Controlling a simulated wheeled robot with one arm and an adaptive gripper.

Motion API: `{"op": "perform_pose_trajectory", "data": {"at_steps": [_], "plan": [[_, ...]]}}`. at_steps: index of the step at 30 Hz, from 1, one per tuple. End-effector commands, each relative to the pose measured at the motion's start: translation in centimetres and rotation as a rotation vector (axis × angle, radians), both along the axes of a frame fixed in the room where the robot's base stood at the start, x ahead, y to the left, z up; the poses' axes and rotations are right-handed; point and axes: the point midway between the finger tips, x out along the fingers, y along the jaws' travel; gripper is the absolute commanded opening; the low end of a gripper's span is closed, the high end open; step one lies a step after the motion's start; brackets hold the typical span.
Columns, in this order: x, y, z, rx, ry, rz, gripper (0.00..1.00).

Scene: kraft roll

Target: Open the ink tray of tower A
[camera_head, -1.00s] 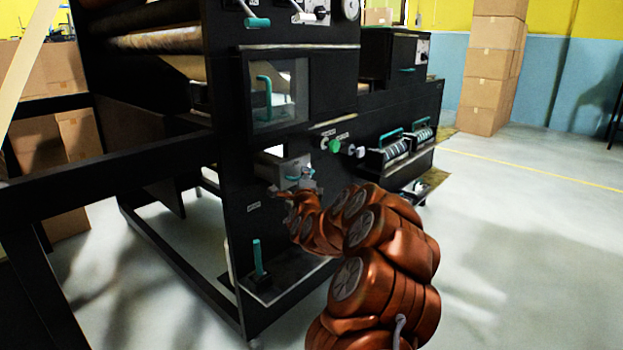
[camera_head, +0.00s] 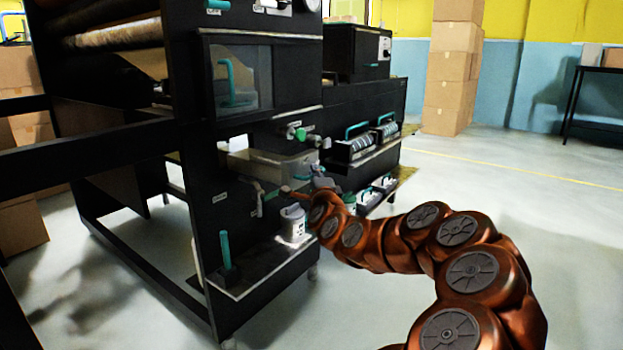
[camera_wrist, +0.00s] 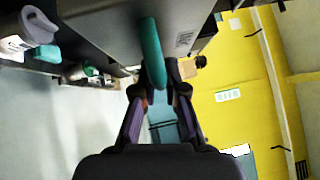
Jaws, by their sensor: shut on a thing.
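The ink tray (camera_head: 268,164) is a light grey box standing well out of the front of the black press tower (camera_head: 205,200). Its inside shows from above in the head view. In the wrist view, the tray's grey face (camera_wrist: 110,22) fills the top, with a teal bar handle (camera_wrist: 151,48) on it. My gripper (camera_wrist: 160,90) is shut on this handle. In the head view my gripper (camera_head: 322,182) is at the tray's outer right end, and the handle is largely hidden there.
A white pot (camera_head: 293,224) stands on the low ledge below the tray. A teal lever (camera_head: 226,250) is left of it, and a green knob (camera_head: 300,134) sits above the tray. More units with teal handles (camera_head: 356,130) stand behind. The floor to the right (camera_head: 520,210) is clear.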

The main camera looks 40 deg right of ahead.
Motion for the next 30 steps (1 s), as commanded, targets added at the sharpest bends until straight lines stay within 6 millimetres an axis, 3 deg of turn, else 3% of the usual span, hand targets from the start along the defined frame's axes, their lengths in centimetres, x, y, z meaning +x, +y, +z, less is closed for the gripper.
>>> {"op": "perform_pose_trajectory", "data": {"at_steps": [11,12,19,30], "plan": [[-0.16,-0.13,-0.08,0.001,0.002,-0.001,0.00],[-0.16,-0.13,-0.08,0.001,0.002,-0.001,0.14],[-0.08,-0.05,-0.05,0.001,0.002,0.000,0.37],[-0.28,0.03,-0.07,0.002,0.001,0.000,0.37]]}}
